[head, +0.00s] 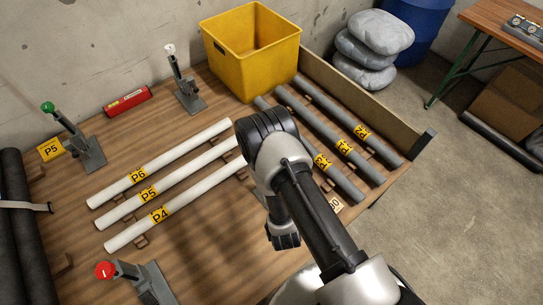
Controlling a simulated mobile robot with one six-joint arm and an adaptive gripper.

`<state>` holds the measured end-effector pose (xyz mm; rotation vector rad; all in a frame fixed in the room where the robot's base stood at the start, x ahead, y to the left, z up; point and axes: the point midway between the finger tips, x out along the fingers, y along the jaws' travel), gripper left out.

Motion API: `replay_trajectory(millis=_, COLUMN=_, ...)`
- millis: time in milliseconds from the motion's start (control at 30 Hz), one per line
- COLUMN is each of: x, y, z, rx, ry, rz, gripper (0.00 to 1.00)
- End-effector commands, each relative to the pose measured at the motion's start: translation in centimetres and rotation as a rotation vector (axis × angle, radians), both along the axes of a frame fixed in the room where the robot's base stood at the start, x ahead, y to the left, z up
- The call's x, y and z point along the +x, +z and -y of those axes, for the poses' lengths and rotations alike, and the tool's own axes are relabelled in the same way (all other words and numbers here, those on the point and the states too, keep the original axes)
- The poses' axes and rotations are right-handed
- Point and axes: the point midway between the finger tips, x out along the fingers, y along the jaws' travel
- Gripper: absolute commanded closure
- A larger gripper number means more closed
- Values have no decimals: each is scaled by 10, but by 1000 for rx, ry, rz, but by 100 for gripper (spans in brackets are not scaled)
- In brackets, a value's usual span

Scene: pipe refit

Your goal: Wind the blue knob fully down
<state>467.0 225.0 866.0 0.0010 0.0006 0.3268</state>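No blue knob shows in the head view. Three stands with knobs on top are in view on the wooden table (190,240). One has a green knob (47,107) at the left, one a white knob (169,49) at the back, and one a red knob (105,270) at the front left. My arm crosses the middle and lower right of the view and hides part of the table. My gripper cannot be made out, so its state and any hold are not shown.
White pipes (160,163) labelled P4, P5 and P6 lie left of my arm, grey pipes (325,127) to its right. A yellow bin (252,60) stands at the back. A red box (127,101) lies near the wall. Stacked grey sacks (372,48) and a blue barrel (420,25) stand beyond the table.

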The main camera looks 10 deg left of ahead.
Motion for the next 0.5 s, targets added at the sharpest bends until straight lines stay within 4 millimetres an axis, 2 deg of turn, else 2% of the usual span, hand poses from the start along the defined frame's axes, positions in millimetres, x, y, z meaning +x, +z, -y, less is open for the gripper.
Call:
replay_trajectory(millis=433, x=1, y=1, z=0, rx=-1, ry=7, rz=3, gripper=86)
replay_trajectory(millis=467, x=1, y=1, z=0, rx=-1, ry=7, rz=3, gripper=60)
replay_trajectory(millis=500, x=1, y=1, z=0, rx=-1, ry=7, rz=3, gripper=57)
